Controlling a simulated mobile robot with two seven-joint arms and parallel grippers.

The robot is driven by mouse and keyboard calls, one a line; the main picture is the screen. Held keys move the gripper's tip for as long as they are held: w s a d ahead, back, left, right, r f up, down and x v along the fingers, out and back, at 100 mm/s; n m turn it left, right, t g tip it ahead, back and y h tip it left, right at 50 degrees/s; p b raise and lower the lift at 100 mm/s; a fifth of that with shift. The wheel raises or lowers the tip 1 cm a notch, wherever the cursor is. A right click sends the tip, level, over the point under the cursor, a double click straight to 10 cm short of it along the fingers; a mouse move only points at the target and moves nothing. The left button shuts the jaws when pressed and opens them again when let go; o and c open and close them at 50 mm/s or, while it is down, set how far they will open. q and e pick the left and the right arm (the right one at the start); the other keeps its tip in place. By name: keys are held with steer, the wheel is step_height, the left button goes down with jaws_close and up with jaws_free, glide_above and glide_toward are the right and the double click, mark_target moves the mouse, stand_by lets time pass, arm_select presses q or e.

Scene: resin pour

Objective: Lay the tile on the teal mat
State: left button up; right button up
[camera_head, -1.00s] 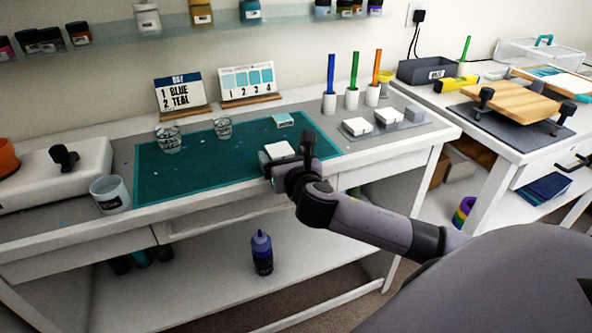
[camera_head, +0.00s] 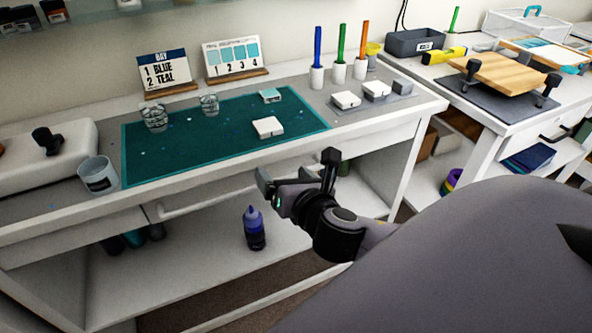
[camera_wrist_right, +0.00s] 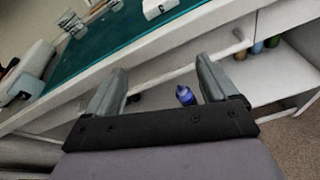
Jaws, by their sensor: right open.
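A white square tile (camera_head: 267,126) lies flat on the teal mat (camera_head: 200,140), toward the mat's front right. It also shows at the top edge of the wrist view (camera_wrist_right: 158,8). My right gripper (camera_head: 296,175) is in front of the table's front edge, apart from the tile. Its two fingers are spread with nothing between them, as the right wrist view (camera_wrist_right: 161,72) also shows. My left gripper is not in view.
Two clear cups (camera_head: 154,118) and a small teal-and-white block (camera_head: 270,96) stand on the mat. More white tiles (camera_head: 346,100) sit on a grey tray at right. A purple bottle (camera_head: 254,228) stands on the lower shelf. A grey-white cup (camera_head: 98,175) is left of the mat.

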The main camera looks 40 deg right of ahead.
steer(key=s+a+f+m+g+y, duration=0.1)
steer(key=s+a+f+m+y, duration=0.1)
steer(key=s+f+m, duration=0.2)
steer(key=s+a+f+m+g+y, duration=0.1)
steer(key=s+f+m, duration=0.4)
steer(key=f+m, duration=0.5)
steer(key=s+a+f+m+g+y, duration=0.2)
steer(key=s+a+f+m, duration=0.3)
steer(key=m, duration=0.8)
step_height(320, 180, down, 3)
steer(key=shift+s+a+f+m+y, duration=0.1)
steer(key=shift+s+a+m+y, duration=0.2)
steer(key=shift+y, duration=0.1)
step_height(320, 180, up, 4)
steer(key=p, duration=0.4)
steer(key=shift+d+r, duration=0.1)
steer(key=shift+r, duration=0.1)
